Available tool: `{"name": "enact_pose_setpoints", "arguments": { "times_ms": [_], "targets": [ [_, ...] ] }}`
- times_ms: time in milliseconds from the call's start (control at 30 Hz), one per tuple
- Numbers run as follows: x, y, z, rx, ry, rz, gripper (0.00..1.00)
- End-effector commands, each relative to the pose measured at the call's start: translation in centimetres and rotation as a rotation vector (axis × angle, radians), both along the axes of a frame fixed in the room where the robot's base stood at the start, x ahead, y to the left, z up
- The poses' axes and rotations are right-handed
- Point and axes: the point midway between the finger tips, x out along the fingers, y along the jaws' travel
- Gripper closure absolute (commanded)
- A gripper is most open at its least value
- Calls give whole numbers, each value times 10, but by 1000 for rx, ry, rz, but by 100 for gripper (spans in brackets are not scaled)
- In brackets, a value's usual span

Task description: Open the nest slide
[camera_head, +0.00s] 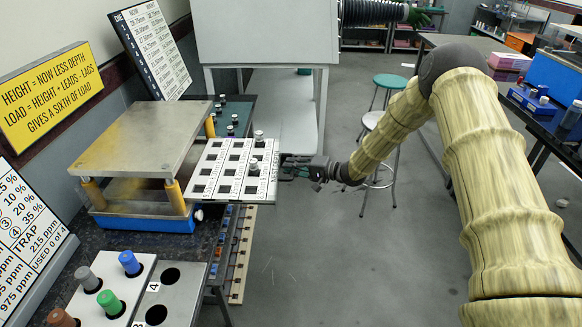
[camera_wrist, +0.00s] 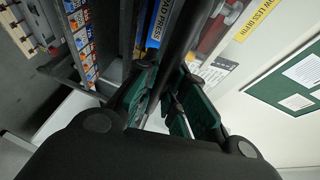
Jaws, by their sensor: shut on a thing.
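The nest slide (camera_head: 212,180) is a pale plate with rows of dark square pockets and printed labels. In the head view it sticks out to the right from the press (camera_head: 130,160), which has a grey top plate, yellow posts and a blue base. A small metal knob-like piece (camera_head: 258,138) stands on the slide's back right, with another nearer its right edge. My gripper (camera_head: 284,168) is at the slide's right edge, shut on its handle. In the wrist view the green-padded fingers (camera_wrist: 172,100) flank a dark bar; the exact contact is hard to see.
A white board with colored plugs (camera_head: 110,300) and a grey plate with round holes (camera_head: 165,293) lie at the front left. A white cabinet (camera_head: 265,35) stands behind. Stools (camera_head: 390,82) stand on the floor behind my arm. Open floor lies right of the bench.

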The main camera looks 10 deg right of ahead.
Motion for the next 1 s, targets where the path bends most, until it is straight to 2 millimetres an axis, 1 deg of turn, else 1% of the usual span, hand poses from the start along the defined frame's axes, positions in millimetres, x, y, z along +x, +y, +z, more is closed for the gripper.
{"name": "enact_pose_setpoints", "arguments": {
  "times_ms": [267, 300, 333, 367, 733, 867, 1000],
  "targets": [
    [-2, -1, -2, -2, 3, 2, 100],
    [-2, -1, -2, -2, 3, 1, 86],
    [-2, -1, -2, -2, 3, 1, 81],
    [-2, -1, -2, -2, 3, 1, 78],
    [-2, -3, 0, -1, 1, 0, 78],
    [-9, -13, 2, -2, 1, -1, 78],
    [-22, -31, 7, -1, 2, 0, 78]
  ]
}}
